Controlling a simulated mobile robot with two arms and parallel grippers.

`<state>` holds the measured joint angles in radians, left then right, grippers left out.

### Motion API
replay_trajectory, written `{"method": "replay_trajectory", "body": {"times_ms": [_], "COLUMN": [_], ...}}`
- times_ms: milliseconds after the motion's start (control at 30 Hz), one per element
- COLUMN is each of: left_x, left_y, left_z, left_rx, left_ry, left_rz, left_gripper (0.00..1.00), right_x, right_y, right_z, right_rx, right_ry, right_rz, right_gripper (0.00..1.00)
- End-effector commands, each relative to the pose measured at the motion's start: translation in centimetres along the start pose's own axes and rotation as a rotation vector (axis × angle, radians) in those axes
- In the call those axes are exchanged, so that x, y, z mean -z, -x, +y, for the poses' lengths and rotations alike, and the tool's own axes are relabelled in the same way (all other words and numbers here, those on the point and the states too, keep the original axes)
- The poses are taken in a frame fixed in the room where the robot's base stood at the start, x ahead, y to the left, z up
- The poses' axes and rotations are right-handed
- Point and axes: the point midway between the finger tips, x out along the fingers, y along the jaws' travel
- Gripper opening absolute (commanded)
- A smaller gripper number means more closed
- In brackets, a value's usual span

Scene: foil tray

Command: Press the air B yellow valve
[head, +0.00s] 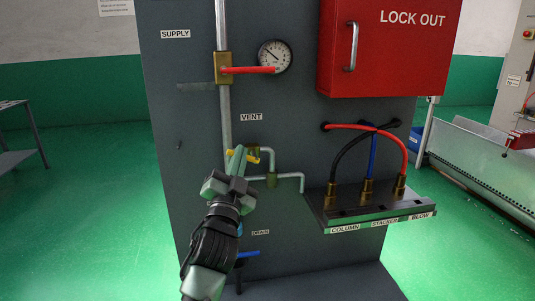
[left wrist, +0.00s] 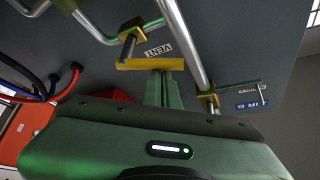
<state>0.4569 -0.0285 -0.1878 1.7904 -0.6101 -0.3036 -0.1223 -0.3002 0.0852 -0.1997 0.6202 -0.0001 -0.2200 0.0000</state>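The yellow valve handle (head: 252,157) is on the pipework of the grey panel, below the VENT label. In the left wrist view the yellow handle (left wrist: 138,65) is a bar lying across the picture, just beyond my fingertips. My left gripper (head: 237,160) is in front of the handle and partly hides it. Its green fingers (left wrist: 166,78) are together, with nothing seen between them. The tips are at or very near the handle; I cannot tell whether they touch. My right gripper is not in view.
A red-handled supply valve (head: 248,70) and a gauge (head: 275,56) are above. A red LOCK OUT box (head: 385,75) juts out at upper right. A shelf (head: 375,208) with hoses stands at right. A blue drain handle (head: 248,254) is below.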

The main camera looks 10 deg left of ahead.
Motion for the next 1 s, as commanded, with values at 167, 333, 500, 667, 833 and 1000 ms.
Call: {"method": "replay_trajectory", "body": {"times_ms": [167, 333, 500, 667, 833, 1000], "left_x": [-0.8, -1.3, -1.6, -1.8, -2.0, -2.1], "left_y": [0.4, 0.7, 0.8, 0.9, 1.0, 1.0], "left_z": [0.1, 0.3, 0.5, 0.6, 0.7, 0.8], "left_rx": [-0.001, -0.001, -0.001, -0.003, -0.004, -0.006], "left_ry": [-0.002, -0.002, -0.002, -0.002, -0.002, -0.003], "left_rz": [-0.004, -0.004, -0.005, -0.007, -0.009, -0.011], "left_gripper": [0.00, 0.00, 0.00, 0.00, 0.00, 0.00], "right_x": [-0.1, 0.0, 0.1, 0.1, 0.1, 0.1], "right_y": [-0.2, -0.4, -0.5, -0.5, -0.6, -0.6], "right_z": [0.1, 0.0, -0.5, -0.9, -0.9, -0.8], "right_rx": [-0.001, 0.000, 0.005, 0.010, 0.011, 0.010], "right_ry": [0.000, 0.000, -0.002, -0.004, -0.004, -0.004], "right_rz": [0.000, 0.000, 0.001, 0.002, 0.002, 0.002], "right_gripper": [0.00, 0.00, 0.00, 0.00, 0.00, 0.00]}}
